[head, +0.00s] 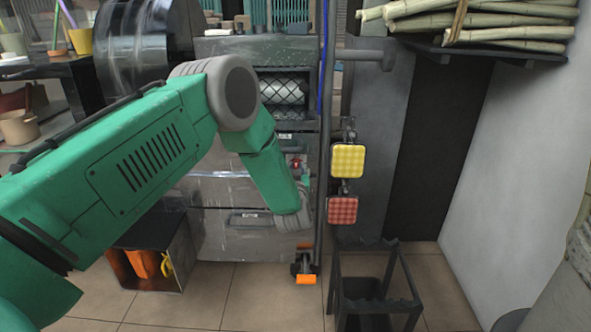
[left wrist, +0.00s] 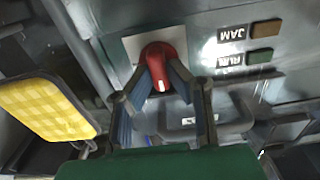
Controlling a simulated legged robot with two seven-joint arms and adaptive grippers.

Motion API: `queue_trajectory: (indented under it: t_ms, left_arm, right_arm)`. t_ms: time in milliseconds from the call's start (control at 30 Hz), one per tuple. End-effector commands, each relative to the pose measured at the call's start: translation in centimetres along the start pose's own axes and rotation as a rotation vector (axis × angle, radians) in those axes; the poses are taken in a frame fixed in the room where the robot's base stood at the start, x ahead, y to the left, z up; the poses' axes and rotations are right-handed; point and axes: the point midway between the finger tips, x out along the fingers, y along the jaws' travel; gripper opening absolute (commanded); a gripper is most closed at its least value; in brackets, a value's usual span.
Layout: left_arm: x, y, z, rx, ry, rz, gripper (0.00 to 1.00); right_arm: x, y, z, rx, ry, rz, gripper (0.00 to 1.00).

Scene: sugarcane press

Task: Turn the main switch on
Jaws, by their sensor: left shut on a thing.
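The main switch is a red rotary knob (left wrist: 158,52) with a white pointer mark, on a pale square plate on the metal panel in the left wrist view. My left gripper (left wrist: 159,70) is shut on the red knob, one finger on each side. In the head view, my green left arm reaches down to the front of the grey machine (head: 225,190), and its fingers are hard to make out there. A small red spot (head: 296,162) beside the wrist appears to be the same knob. My right gripper is not in view.
A yellow pad (head: 348,161) and a red pad (head: 342,210) hang right of a vertical pole. A black stand (head: 375,290) is below them. Near the knob are a JAM label (left wrist: 231,33) and a RUN label (left wrist: 229,61) with coloured indicators. Cane bundles (head: 470,20) lie on a shelf.

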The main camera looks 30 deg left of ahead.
Motion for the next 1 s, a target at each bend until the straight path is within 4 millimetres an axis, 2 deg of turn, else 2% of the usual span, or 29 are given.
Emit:
queue_trajectory:
  t_ms: [367,700,1000]
  left_arm:
    - [0.0,-0.1,0.1,0.128,-0.006,0.0,0.0]
    - [0.0,0.1,0.2,0.425,-0.007,0.001,0.0]
    - [0.0,0.2,0.4,0.711,-0.007,0.002,0.0]
  right_arm:
    - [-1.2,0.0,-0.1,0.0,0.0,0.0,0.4]
    - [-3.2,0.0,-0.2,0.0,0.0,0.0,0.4]
    - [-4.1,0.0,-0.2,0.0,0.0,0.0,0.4]
